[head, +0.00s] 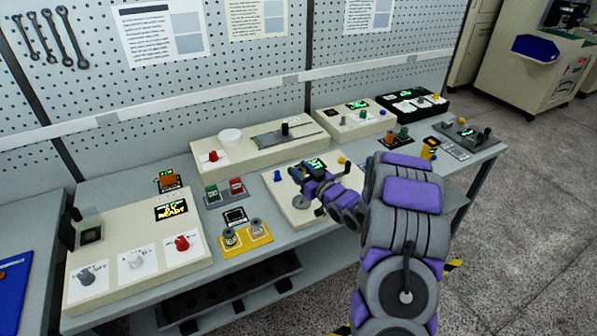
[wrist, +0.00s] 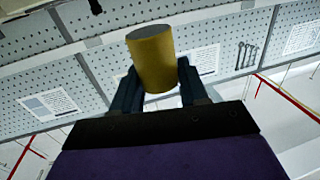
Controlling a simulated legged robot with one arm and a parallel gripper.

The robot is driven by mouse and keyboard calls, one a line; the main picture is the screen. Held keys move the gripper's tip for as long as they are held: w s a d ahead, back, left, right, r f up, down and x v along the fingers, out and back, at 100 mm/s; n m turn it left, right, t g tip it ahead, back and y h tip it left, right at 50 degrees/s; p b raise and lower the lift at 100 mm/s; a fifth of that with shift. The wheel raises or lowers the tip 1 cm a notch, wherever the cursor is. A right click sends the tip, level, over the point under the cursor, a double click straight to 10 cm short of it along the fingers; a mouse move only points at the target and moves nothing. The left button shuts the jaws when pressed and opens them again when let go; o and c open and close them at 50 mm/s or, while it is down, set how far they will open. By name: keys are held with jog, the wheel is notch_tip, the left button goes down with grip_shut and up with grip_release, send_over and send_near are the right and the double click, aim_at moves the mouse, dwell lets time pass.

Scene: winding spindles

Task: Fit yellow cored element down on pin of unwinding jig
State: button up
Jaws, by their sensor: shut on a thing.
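The yellow cored element (wrist: 152,60) is a short yellow cylinder with a grey end face in the wrist view. It sits between the two dark fingers of my gripper (wrist: 160,92), which is shut on it. Its bore cannot be made out. In the head view my gripper (head: 308,174) is over a cream control box at the middle of the bench, and the element cannot be made out there. A grey round disc (head: 301,202) on that box shows just below and left of my gripper. It may belong to the unwinding jig; no pin is clear.
The cream box (head: 285,192) also carries a blue knob (head: 277,176) and a yellow knob (head: 342,160). A yellow tray (head: 246,246) with two spools stands front left. A larger control box (head: 140,262) is further left. A pegboard (head: 250,75) backs the bench.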

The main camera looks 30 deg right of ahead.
notch_tip(320, 180, down, 3)
jog(key=shift+a+f+b, duration=0.1)
jog(key=shift+f+b, duration=0.05)
jog(key=shift+b, duration=0.2)
jog(key=shift+f, duration=0.35)
jog(key=shift+d+f, duration=0.4)
jog(key=shift+f, duration=0.3)
jog(key=shift+d+f+b, duration=0.3)
jog(key=shift+d, duration=0.2)
jog(key=shift+a+r, duration=0.15)
jog(key=shift+a, duration=0.65)
jog(key=shift+s+d, duration=0.1)
jog(key=shift+d, duration=0.85)
jog(key=shift+a+p, duration=0.3)
jog(key=shift+a, duration=0.1)
